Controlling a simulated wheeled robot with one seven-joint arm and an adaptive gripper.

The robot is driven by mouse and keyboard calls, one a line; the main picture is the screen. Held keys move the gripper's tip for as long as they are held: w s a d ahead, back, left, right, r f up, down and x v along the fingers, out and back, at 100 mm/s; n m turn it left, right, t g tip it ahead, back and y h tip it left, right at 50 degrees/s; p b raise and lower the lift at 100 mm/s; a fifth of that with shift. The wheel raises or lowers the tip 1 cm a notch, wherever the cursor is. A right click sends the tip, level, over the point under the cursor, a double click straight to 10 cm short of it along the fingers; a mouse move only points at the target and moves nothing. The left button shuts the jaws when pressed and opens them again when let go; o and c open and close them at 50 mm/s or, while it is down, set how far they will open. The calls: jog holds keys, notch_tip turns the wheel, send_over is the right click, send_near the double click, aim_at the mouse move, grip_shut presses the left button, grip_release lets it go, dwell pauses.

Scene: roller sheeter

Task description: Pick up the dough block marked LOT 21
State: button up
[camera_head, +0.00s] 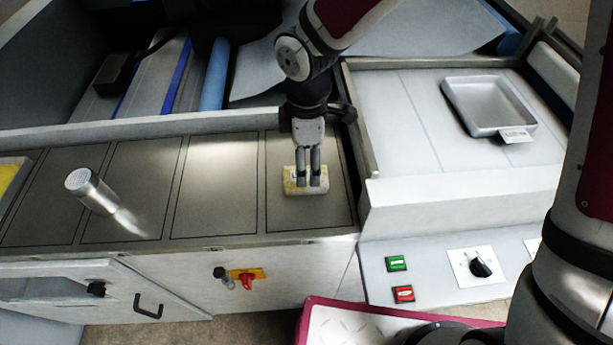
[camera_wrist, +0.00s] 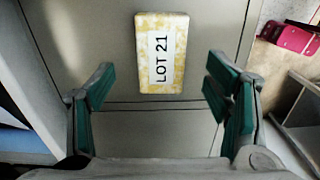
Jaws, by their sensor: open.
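The dough block (camera_wrist: 178,75) is a pale yellow, mottled slab. In the wrist view its white label reads LOT 21 and it lies flat ahead of my open fingers. In the head view the block (camera_head: 296,186) lies in the rightmost outlined section of the steel counter (camera_head: 345,215). My gripper (camera_head: 309,183) points down over the block, and its fingers cover part of it. In the wrist view my gripper (camera_wrist: 160,92) is open, with its green-padded fingers apart and nothing between them. I cannot tell the exact height above the block.
A metal shaker (camera_head: 92,191) stands on the counter to the left. A grey tray (camera_head: 489,106) with a tag sits on the raised surface at right. A raised wall (camera_head: 360,120) borders the block's section on the right.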

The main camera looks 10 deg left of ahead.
aim_at(290, 188)
jog(key=f, duration=0.2)
jog(key=f+p, duration=0.1)
jog(key=f, duration=0.2)
jog(key=shift+s+a, duration=0.15)
jog(key=shift+s, duration=0.05)
jog(key=shift+f, duration=0.55)
jog(key=shift+w, duration=0.1)
jog(key=c, duration=1.5)
